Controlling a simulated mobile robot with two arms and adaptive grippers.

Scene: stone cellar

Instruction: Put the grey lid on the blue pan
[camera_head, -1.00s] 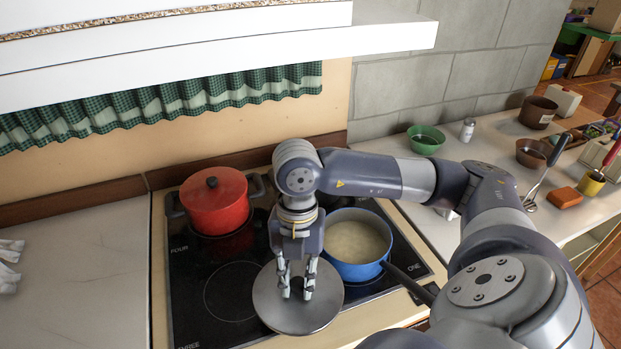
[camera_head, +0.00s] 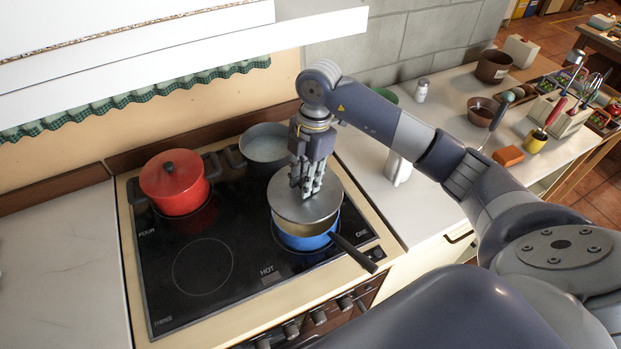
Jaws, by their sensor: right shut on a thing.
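The round grey lid (camera_head: 284,203) is in my right gripper (camera_head: 308,190), whose fingers are closed at the lid's top. The lid lies level over the blue pan (camera_head: 303,241) on the hob's right front burner. It hides most of the pan's opening. A yellowish strip of the inside shows at the pan's front, so the lid sits a little towards the back or above the rim; I cannot tell if they touch. The pan's dark handle (camera_head: 354,253) points to the front right. My left gripper is out of view.
A red lidded pot (camera_head: 175,184) stands on the back left burner. A grey pot (camera_head: 265,146) stands behind the lid. The front left burner (camera_head: 202,266) is bare. Bowls, a shaker (camera_head: 421,90) and an orange block (camera_head: 508,156) are on the right counter. A white shelf overhangs the back.

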